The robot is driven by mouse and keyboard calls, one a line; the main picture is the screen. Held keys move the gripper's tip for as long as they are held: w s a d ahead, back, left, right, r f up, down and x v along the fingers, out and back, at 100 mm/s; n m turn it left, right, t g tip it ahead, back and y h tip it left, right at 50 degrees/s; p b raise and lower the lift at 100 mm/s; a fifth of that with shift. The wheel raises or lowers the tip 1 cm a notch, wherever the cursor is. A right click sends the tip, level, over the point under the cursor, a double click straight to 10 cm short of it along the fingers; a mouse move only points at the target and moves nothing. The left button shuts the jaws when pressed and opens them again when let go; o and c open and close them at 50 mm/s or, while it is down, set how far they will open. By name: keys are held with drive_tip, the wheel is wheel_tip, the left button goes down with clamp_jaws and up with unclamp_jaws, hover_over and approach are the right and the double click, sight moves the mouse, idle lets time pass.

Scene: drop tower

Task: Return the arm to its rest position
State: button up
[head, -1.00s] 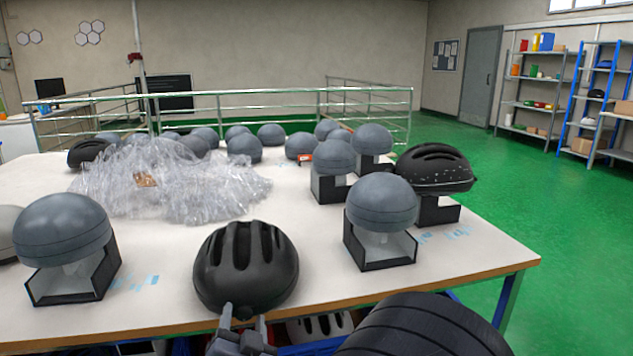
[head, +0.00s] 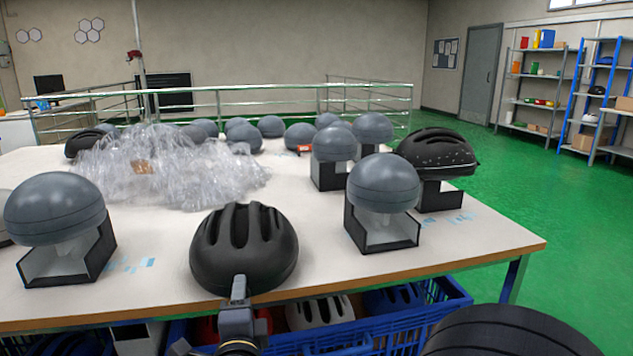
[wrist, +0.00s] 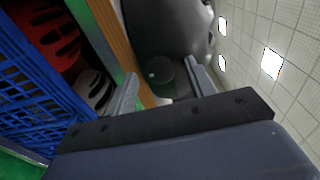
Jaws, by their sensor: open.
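My gripper (head: 238,288) is low in the head view, at the table's front edge, just in front of the black vented helmet (head: 244,250). The helmet sits on the table, apparently clear of the fingers, though the head view overlaps them. In the wrist view my gripper (wrist: 163,88) shows two separated fingers with nothing held between them. A dark rounded shape, likely the helmet (wrist: 165,25), lies beyond the fingertips there.
The white table (head: 310,245) carries grey domes on black stands (head: 383,185), a speckled black helmet (head: 437,150) and crumpled clear plastic (head: 165,170). A blue crate (head: 440,305) with helmets stands under the front edge. Green floor (head: 560,220) is open at right.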

drive_tip(key=m, duration=0.3)
drive_tip(key=shift+m+b, duration=0.3)
drive_tip(key=shift+b, duration=0.05)
drive_tip(key=shift+r, duration=0.1)
